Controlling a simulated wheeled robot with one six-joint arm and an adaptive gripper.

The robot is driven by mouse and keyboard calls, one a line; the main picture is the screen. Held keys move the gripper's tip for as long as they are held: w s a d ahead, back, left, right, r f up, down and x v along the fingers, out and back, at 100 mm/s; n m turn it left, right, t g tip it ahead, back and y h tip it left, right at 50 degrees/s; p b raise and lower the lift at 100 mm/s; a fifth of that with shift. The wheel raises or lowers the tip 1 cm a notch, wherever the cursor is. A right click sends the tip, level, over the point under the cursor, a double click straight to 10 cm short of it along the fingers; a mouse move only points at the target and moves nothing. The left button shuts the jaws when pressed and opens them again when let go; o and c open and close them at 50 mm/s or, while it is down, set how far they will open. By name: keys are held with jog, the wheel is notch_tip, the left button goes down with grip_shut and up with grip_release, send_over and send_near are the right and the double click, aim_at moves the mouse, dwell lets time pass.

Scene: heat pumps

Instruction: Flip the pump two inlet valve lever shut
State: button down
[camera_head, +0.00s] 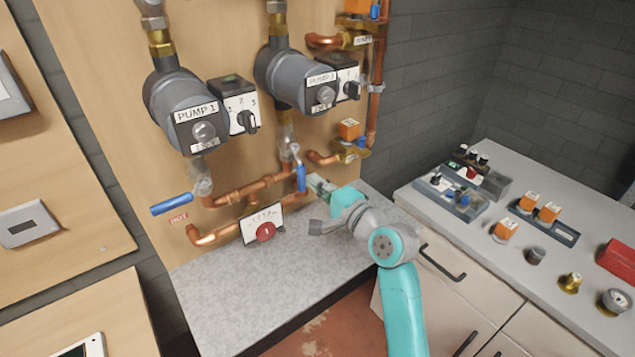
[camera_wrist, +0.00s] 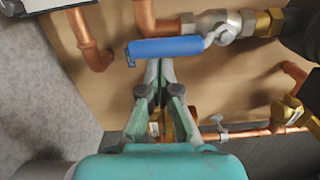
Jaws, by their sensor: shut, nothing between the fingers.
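The pump two inlet valve (camera_head: 287,145) sits on the pipe below the grey pump labelled PUMP 2 (camera_head: 290,75). Its blue lever (camera_head: 301,177) hangs down, roughly in line with the vertical pipe. In the wrist view the blue lever (camera_wrist: 165,48) lies across the picture, with the silver valve body (camera_wrist: 215,24) at its right end. My gripper (camera_head: 314,180) is just right of the lever in the head view. In the wrist view the gripper (camera_wrist: 160,66) has its fingertips together, empty, right beside the lever's edge. I cannot tell whether they touch it.
PUMP 1 (camera_head: 190,110) is at left, with its blue lever (camera_head: 171,204) sticking out sideways. A grey counter (camera_head: 270,270) lies underneath. The right worktop (camera_head: 480,225) holds trays and fittings.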

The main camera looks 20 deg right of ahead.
jog(key=shift+s+a, duration=0.1)
jog(key=shift+a, duration=0.2)
jog(key=a+m, duration=0.2)
jog(key=m, duration=0.1)
jog(key=shift+s+f+m, duration=0.15)
jog(key=shift+s+m, duration=0.15)
jog(key=shift+s, duration=0.05)
jog(key=s+a+r+m, duration=0.2)
jog(key=a+r+m, duration=0.3)
jog(key=m, duration=0.3)
jog(key=shift+a+r+t, duration=0.35)
jog(key=shift+a+t, duration=0.05)
jog(key=shift+a, duration=0.4)
jog(key=shift+s+r, duration=0.1)
jog(key=shift+r, duration=0.15)
jog(key=shift+f, duration=0.1)
